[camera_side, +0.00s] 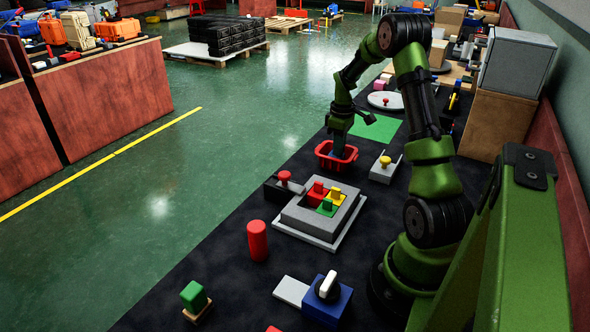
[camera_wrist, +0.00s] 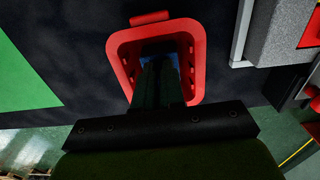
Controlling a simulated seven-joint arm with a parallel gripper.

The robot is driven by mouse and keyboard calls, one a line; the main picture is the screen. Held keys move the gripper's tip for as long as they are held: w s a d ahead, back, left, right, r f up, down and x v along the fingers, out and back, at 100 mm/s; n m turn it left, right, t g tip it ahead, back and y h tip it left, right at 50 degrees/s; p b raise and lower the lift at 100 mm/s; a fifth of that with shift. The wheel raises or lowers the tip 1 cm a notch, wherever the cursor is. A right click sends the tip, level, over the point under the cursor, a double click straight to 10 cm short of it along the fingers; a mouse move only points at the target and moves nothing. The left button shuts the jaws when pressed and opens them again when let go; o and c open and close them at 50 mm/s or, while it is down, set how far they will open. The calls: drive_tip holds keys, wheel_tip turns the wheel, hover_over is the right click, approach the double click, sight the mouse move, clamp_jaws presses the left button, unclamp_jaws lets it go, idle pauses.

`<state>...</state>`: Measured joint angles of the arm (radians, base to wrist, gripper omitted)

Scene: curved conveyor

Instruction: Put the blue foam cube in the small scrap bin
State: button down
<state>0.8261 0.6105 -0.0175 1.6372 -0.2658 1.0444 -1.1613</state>
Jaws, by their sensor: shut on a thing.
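The small scrap bin (camera_side: 325,158) is a red open basket on the black mat, below my gripper in the side view. It also shows in the wrist view (camera_wrist: 118,50), with its rim around my fingers. My gripper (camera_side: 338,152) points down into the bin. In the wrist view, my gripper (camera_wrist: 160,70) is shut on the blue foam cube (camera_wrist: 151,59), which shows as a small dark-blue patch between the fingertips, inside the rim. Most of the cube is hidden by the fingers. I cannot tell whether it touches the bin floor.
A grey sorting block (camera_side: 300,222) with coloured pegs stands in front of the bin. A yellow button on a grey bracket (camera_side: 385,168) is close on the right. A green mat patch (camera_side: 380,128) lies behind. A red cylinder (camera_side: 257,240) stands nearer the camera.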

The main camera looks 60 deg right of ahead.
drive_tip(key=shift+f, duration=0.2)
drive_tip(key=c, duration=1.2)
unclamp_jaws()
drive_tip(key=shift+c, duration=0.2)
wheel_tip(320, 180, up, 12)
drive_tip(key=w+a+r+t, duration=0.25)
drive_tip(key=a+r, duration=0.25)
drive_tip(key=a, duration=0.5)
drive_tip(key=s+a+r+m+t, duration=0.1)
drive_tip(key=s+a, duration=0.2)
drive_tip(key=a, duration=0.6)
drive_tip(key=s+a+m+t+y, duration=0.1)
drive_tip(key=s+a+m+t, duration=0.1)
drive_tip(key=a, duration=0.7)
drive_tip(key=s+a+r+m+t+y, duration=0.1)
drive_tip(key=s+a, duration=0.3)
drive_tip(key=a, duration=0.5)
drive_tip(key=shift+s+a+r+t, duration=0.25)
drive_tip(key=shift+s+r+t, duration=0.05)
drive_tip(key=shift+s+t, duration=0.05)
